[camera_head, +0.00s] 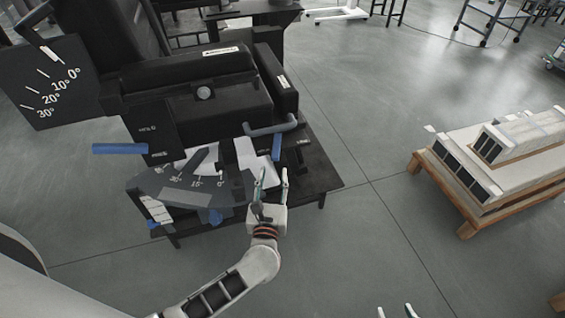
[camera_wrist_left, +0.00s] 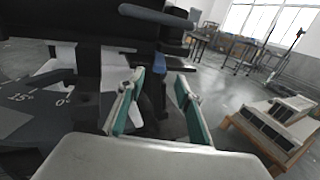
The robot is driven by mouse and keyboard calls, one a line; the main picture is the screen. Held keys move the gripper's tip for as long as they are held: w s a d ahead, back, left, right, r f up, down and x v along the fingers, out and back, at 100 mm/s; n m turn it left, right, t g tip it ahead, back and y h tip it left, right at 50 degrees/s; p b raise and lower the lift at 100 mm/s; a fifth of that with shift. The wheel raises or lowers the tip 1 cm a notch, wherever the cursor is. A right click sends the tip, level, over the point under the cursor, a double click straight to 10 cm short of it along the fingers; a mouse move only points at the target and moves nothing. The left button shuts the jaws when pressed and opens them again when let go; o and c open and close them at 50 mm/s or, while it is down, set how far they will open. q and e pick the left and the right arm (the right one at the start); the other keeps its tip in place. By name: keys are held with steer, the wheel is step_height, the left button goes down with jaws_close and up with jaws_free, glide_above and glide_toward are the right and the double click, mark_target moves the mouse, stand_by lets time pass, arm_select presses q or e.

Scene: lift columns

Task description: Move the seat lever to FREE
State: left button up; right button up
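A black seat rig (camera_head: 205,95) stands on a low dark platform. A grey-blue bar handle (camera_head: 272,127) sticks out at its right front, and a short upright blue piece (camera_head: 277,147) is just below it. A flat blue bar (camera_head: 120,148) sticks out at its left. The labels are too small to read, so I cannot tell which is the seat lever. My left gripper (camera_head: 272,178) is open and empty, just in front of and below the handle. In the left wrist view the handle (camera_wrist_left: 150,13) is above the open fingers (camera_wrist_left: 158,100). My right gripper (camera_head: 395,311) shows only its separated fingertips.
An angle plate (camera_head: 175,187) with a dark pointer is left of my left gripper. A larger angle plate (camera_head: 50,85) is at the upper left. A wooden pallet (camera_head: 470,226) with pale boxed units stands at the right. The floor between is clear.

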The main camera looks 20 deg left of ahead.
mark_target(275, 159)
arm_select(q)
steer(key=x, duration=0.7)
steer(key=shift+w+a, duration=0.1)
steer(key=shift+w, duration=0.2)
jaws_close()
